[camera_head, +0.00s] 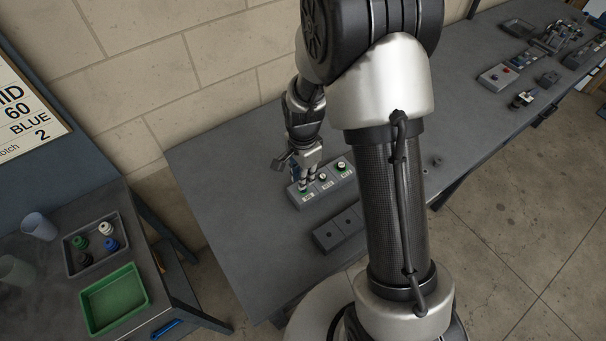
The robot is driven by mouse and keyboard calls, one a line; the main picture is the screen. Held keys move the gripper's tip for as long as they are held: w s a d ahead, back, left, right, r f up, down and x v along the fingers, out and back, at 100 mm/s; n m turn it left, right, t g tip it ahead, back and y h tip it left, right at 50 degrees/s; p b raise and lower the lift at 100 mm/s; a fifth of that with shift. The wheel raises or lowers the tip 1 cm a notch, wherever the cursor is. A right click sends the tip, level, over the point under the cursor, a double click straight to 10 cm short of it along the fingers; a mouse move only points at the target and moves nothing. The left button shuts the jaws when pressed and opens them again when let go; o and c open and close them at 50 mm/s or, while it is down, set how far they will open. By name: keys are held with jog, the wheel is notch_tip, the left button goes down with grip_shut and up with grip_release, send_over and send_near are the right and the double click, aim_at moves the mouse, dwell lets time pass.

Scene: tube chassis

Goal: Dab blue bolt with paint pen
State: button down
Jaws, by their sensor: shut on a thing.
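My gripper (308,171) is over the left end of a grey block with white labels (318,198) on the middle table. It is shut on a small upright thing, probably a paint pen, at that end of the block; the thing is mostly hidden by the fingers. Two more dark, round-topped pieces with green and white stand to its right in the block. I cannot pick out a blue bolt with certainty. A small blue piece (110,244) sits in a dark tray (70,262) at the left, with green, white and dark pieces.
A green tray (115,300) and a pale cup (38,227) are on the left bench. A second grey block with holes (338,231) lies in front of the labelled one. A sign reading BLUE (22,110) stands at the left. My arm hides the table's middle.

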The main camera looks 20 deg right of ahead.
jog(key=shift+f, duration=0.1)
dwell(0.3)
jog(key=shift+f+b, duration=0.45)
jog(key=shift+f, duration=0.05)
jog(key=shift+r, duration=0.1)
jog(key=shift+r+p, duration=0.45)
jog(key=shift+r, duration=0.1)
jog(key=shift+r, duration=0.1)
jog(key=shift+r+p, duration=2.25)
jog(key=shift+r, duration=0.7)
jog(key=shift+f, duration=0.1)
